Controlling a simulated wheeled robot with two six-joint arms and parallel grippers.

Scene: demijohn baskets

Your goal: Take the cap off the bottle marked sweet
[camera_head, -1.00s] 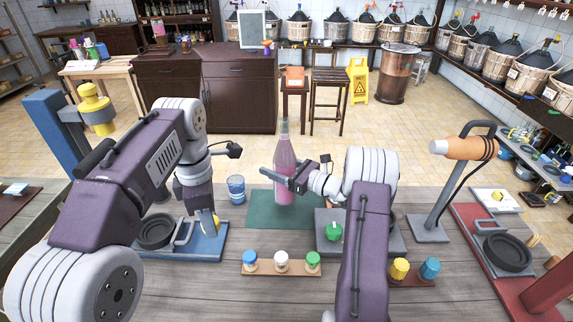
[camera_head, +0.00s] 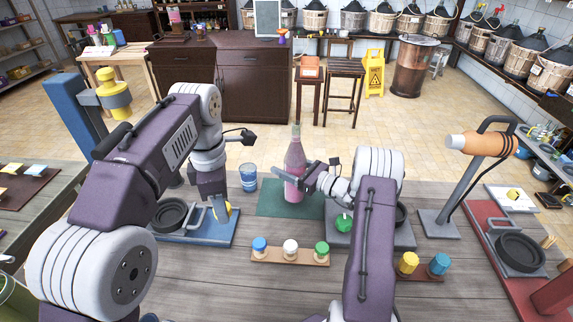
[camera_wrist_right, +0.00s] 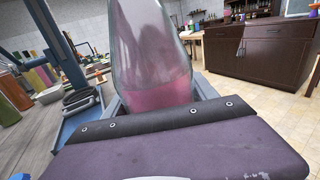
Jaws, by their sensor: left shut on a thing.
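A bottle of pink liquid (camera_head: 295,160) stands upright on the green mat (camera_head: 270,205). No marking can be read on it, and I cannot tell whether a cap sits on its mouth. My right gripper (camera_head: 300,178) is shut on the bottle's body from the right. In the right wrist view the pink bottle (camera_wrist_right: 152,60) fills the space between the fingers. My left gripper (camera_head: 216,205) points down over the blue stand (camera_head: 195,240), left of the mat. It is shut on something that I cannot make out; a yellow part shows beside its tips.
A blue cup (camera_head: 248,178) stands between my left gripper and the bottle. A rack (camera_head: 290,256) with blue, white and green caps lies in front. A grey stand (camera_head: 385,240) is partly behind my right arm. An orange tool (camera_head: 482,144) hangs on a post at right.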

